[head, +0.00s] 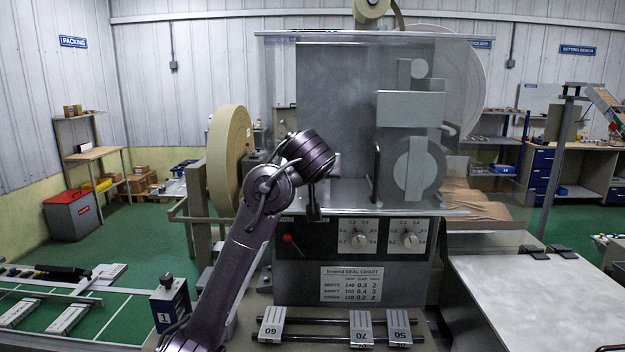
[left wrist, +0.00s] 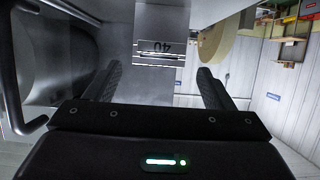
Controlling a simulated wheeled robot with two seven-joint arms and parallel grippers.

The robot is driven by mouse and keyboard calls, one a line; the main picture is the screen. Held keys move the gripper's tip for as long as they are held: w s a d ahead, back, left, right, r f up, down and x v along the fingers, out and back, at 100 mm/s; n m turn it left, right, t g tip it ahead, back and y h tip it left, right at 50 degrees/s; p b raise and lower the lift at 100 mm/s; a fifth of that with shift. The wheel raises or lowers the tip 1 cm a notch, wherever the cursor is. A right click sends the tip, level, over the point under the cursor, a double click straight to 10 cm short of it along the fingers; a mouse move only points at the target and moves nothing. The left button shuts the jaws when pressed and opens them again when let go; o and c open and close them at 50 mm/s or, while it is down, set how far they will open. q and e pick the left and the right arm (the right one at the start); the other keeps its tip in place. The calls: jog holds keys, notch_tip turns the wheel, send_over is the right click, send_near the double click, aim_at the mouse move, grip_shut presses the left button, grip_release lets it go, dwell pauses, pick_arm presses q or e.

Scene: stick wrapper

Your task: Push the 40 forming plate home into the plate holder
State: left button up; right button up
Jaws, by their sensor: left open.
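The 40 forming plate (left wrist: 160,20) shows in the left wrist view as a pale metal piece at top centre, its "40" upside down. Bright edges and a dark gap lie along its near end. I cannot make out the plate holder clearly, nor how deep the plate sits in it. My left gripper (left wrist: 158,78) is open and empty, its two fingers spread to either side of the plate's line, with the plate ahead of it. In the head view my left arm reaches to the machine's front and the wrist hides the plate. My right gripper is not in view.
The wrapping machine (head: 330,105) with its clear guard stands ahead. Below are two dials and a seal chart (head: 351,284). A rack (head: 315,322) in front holds plates marked 60, 70 and 50. A large paper roll (head: 229,155) stands left of the arm.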

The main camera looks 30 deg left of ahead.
pick_arm(q)
jog(key=b+v, duration=0.1)
jog(key=v, duration=0.3)
dwell(0.4)
